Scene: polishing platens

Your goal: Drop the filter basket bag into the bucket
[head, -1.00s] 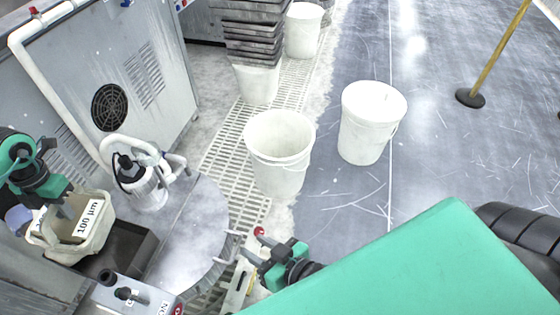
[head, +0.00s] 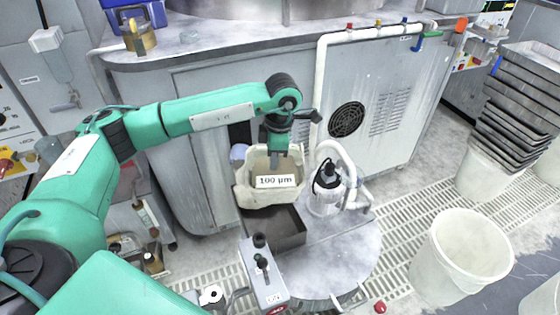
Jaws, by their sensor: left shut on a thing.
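The filter basket bag (head: 268,198) is off-white with a "100 µm" label on its front. It is at the middle of the head view, at the far side of a dark square tray. My left gripper (head: 279,158) reaches down into it from above and is shut on it; the fingertips are partly hidden behind the label. A white open bucket (head: 427,262) stands on the floor at lower right, well apart from the bag, and looks empty. My right gripper is out of view.
The dark tray (head: 284,240) sits on a round grey drum top (head: 340,253) beside a white pump with a looped hose (head: 326,195). Another white bucket (head: 482,181) stands under stacked dark trays (head: 520,115). A grey cabinet (head: 390,100) stands behind.

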